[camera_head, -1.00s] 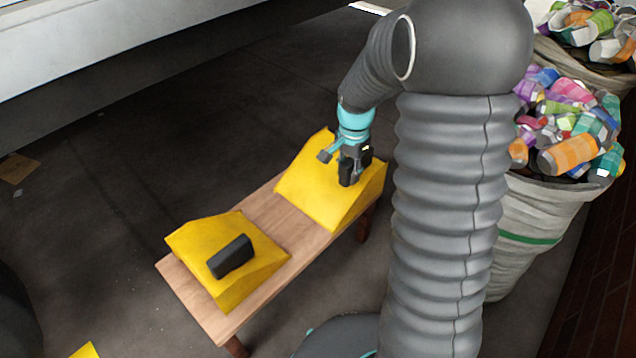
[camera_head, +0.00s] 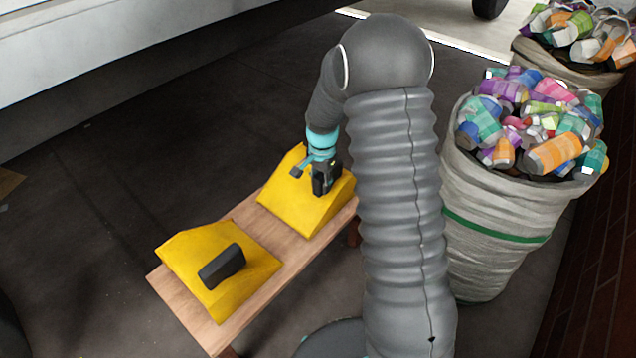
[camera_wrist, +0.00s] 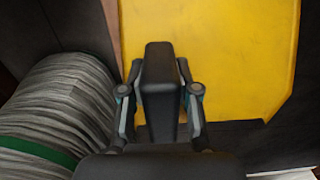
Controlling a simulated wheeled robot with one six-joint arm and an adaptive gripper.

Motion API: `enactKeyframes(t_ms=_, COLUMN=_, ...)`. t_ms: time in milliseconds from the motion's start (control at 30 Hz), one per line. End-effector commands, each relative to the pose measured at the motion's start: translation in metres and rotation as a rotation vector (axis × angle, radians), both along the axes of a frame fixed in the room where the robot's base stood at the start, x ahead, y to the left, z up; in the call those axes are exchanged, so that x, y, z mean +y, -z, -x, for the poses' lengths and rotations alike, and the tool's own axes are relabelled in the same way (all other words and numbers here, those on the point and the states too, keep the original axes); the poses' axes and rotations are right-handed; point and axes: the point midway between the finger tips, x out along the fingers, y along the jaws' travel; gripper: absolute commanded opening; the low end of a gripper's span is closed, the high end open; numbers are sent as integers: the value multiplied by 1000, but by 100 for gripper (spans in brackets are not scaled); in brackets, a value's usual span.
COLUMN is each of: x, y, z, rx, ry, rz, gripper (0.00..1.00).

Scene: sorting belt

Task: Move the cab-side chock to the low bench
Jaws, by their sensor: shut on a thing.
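Two yellow wedge chocks with black handles rest on a low wooden bench (camera_head: 180,304). One chock (camera_head: 205,253) lies at the near left end, and its black handle (camera_head: 222,266) is free. The other chock (camera_head: 293,204) lies toward the far right end. My gripper (camera_head: 322,180) is at this far chock, its fingers shut on the black handle. In the wrist view the handle (camera_wrist: 158,85) stands between the two fingers, with the chock's yellow face (camera_wrist: 225,60) behind it. My arm hides part of the bench's right end.
A grey sack (camera_head: 490,235) with a green band, full of crushed cans (camera_head: 550,130), stands right of my arm. A second sack of cans is behind it. A white vehicle side (camera_head: 120,45) overhangs the upper left. Dark floor left of the bench is clear.

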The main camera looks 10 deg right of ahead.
Motion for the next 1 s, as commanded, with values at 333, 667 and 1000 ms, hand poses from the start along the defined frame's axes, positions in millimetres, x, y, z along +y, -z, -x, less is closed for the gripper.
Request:
enactKeyframes(t_ms=333, x=0, y=0, z=0, rx=0, ry=0, rz=0, gripper=48)
enactKeyframes(t_ms=667, x=0, y=0, z=0, rx=-1, ry=0, rz=0, gripper=56)
enactKeyframes(t_ms=1000, x=-1, y=-43, z=-1, rx=-5, ry=1, rz=0, gripper=56)
